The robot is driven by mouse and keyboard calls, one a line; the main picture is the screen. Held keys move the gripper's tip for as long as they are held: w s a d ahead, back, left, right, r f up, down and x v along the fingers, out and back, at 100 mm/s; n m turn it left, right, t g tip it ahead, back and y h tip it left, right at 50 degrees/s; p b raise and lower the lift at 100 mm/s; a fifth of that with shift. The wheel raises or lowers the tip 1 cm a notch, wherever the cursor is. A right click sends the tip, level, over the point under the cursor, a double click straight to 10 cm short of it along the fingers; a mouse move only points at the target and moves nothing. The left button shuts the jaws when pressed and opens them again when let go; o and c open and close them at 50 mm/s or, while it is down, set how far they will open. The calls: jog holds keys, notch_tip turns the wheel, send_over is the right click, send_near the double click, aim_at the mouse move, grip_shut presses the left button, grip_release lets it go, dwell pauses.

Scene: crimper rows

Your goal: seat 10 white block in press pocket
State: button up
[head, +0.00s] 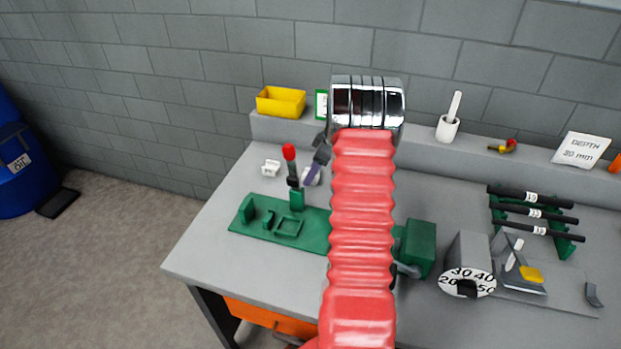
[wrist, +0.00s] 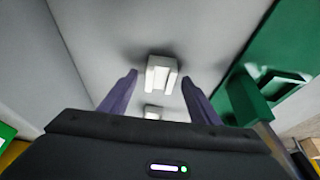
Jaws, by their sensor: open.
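My gripper (wrist: 160,78) is open and empty, with its purple fingers pointing down toward the table. In the wrist view a white block (wrist: 162,75) stands on the table between or just beyond the fingertips; I cannot tell if it is touched. A smaller white piece (wrist: 153,112) shows nearer the palm. In the head view one white block (head: 270,168) lies left of the lever, and another (head: 312,177) is partly hidden by my gripper. No number is readable on them. The green press plate (head: 256,243) carries a square pocket frame (head: 288,228), with no block visible inside.
A red-knobbed lever (head: 289,152) stands upright at the plate's back, close to my gripper. A yellow bin (head: 281,101) and white cup (head: 447,129) stand on the back ledge. A dial (head: 467,281) and racked black rods (head: 535,213) are at right. The table's front left is clear.

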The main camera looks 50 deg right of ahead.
jog(key=shift+c, duration=0.7)
jog(key=c, duration=1)
notch_tip(320, 180, up, 10)
dwell(0.4)
